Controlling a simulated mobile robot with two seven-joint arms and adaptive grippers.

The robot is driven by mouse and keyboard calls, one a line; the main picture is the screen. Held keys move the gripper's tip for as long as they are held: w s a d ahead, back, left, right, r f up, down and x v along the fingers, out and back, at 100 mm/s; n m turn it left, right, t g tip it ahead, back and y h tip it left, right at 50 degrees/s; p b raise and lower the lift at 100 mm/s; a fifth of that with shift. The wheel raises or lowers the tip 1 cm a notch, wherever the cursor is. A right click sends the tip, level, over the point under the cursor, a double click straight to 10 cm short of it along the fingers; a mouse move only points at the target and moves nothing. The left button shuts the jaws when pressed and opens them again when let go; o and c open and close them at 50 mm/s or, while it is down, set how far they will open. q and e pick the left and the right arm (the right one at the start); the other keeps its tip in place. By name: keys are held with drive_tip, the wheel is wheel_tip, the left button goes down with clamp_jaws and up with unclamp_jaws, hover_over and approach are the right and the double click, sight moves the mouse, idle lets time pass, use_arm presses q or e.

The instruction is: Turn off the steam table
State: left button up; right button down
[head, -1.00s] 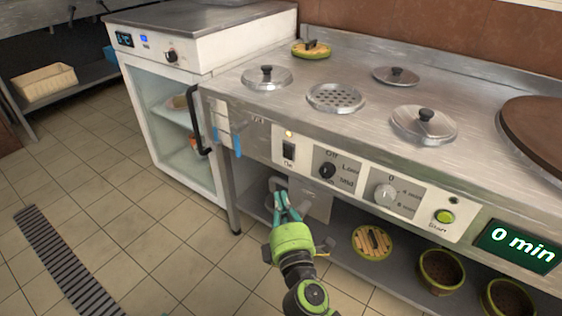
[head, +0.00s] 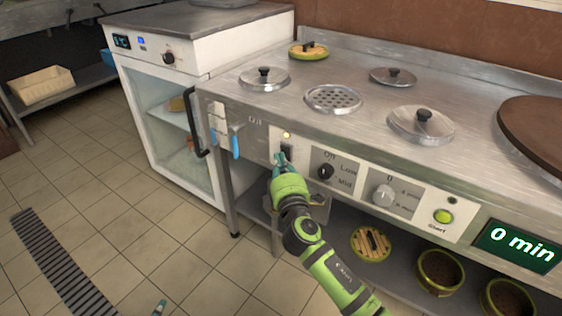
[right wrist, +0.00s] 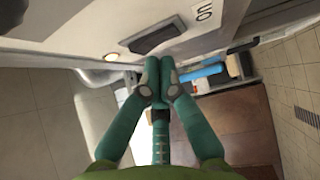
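The steam table (head: 345,60) has a front panel with a black rocker switch (head: 287,150) under a small lit lamp (head: 287,135). My right gripper (head: 279,159) is at the panel, its tips over the lower part of the switch in the head view. In the right wrist view its two teal fingers (right wrist: 160,72) are together with nothing between them, and the dark switch (right wrist: 157,36) is just beyond the tips. I cannot tell whether they touch it. Only a tip of my left gripper (head: 160,306) shows at the bottom edge.
A black knob (head: 326,171), a grey knob (head: 383,194), a green button (head: 443,216) and a "0 min" display (head: 519,247) are to the right of the switch. A glass-door cabinet (head: 170,120) stands left. Blue-handled tools (head: 235,146) hang beside the panel.

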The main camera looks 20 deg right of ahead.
idle(0.4)
drive_tip(key=p, duration=0.3)
drive_tip(key=shift+w+d+r+m+g, duration=0.25)
drive_tip(key=shift+d+r+m+g, duration=0.1)
drive_tip(key=shift+m+g, duration=0.05)
drive_tip(key=shift+f, duration=0.15)
drive_tip(key=shift+s+f, duration=0.1)
drive_tip(key=shift+s, duration=0.3)
use_arm(q)
drive_tip(key=s+a+f+g+y, duration=0.1)
drive_tip(key=s+a+f+g, duration=0.2)
drive_tip(key=s+f+g, duration=0.3)
wheel_tip(320, 180, down, 3)
drive_tip(key=shift+s+a+n+y, duration=0.3)
drive_tip(key=shift+s+a+y, duration=0.1)
drive_tip(key=shift+s, duration=0.65)
use_arm(e)
drive_tip(key=s+a, duration=0.1)
drive_tip(key=s, duration=1)
drive_tip(key=shift+a, duration=0.25)
